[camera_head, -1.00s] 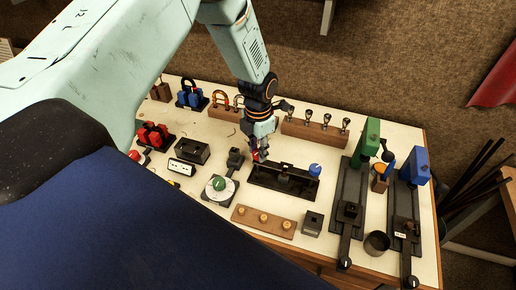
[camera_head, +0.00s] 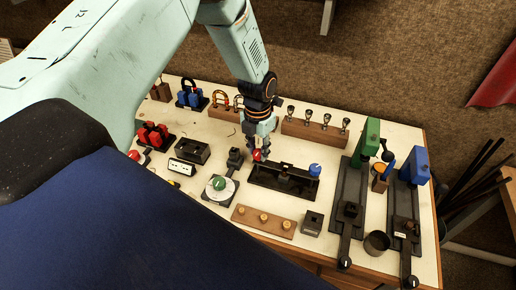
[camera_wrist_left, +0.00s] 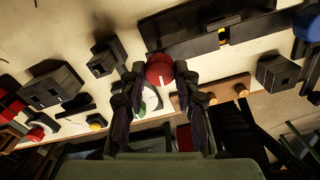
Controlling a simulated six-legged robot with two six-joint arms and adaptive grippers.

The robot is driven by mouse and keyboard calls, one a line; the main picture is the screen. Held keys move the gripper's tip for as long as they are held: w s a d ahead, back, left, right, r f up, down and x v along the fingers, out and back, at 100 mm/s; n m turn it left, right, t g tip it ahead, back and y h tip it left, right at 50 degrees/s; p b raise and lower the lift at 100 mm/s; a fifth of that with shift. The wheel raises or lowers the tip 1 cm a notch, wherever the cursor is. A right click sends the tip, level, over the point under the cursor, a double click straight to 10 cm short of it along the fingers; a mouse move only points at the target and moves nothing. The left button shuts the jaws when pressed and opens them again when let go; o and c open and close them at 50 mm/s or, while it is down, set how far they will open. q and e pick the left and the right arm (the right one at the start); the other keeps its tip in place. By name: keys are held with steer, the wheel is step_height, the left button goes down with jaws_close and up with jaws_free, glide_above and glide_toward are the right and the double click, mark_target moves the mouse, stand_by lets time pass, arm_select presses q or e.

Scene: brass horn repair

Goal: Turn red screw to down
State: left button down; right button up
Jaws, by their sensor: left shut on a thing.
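The red screw (camera_head: 257,155) shows as a round red knob at the left end of a long black tray-like fixture (camera_head: 268,182) on the white table. My left gripper (camera_head: 261,150) reaches down to it from above and is shut on it. In the left wrist view the red knob (camera_wrist_left: 159,70) sits between the two dark fingertips of my left gripper (camera_wrist_left: 158,82). The knob's lower part and any mark of its direction are hidden. My right gripper is in neither view.
A blue knob (camera_head: 315,169) stands at the fixture's right end. A green knob on a white dial (camera_head: 219,184) and a small black block (camera_head: 235,158) are close by on the left. A wooden block with several metal pieces (camera_head: 312,133) lies behind.

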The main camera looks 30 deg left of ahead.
arm_select(q)
steer(key=c, duration=1)
jaws_free()
steer(key=shift+w, duration=0.1)
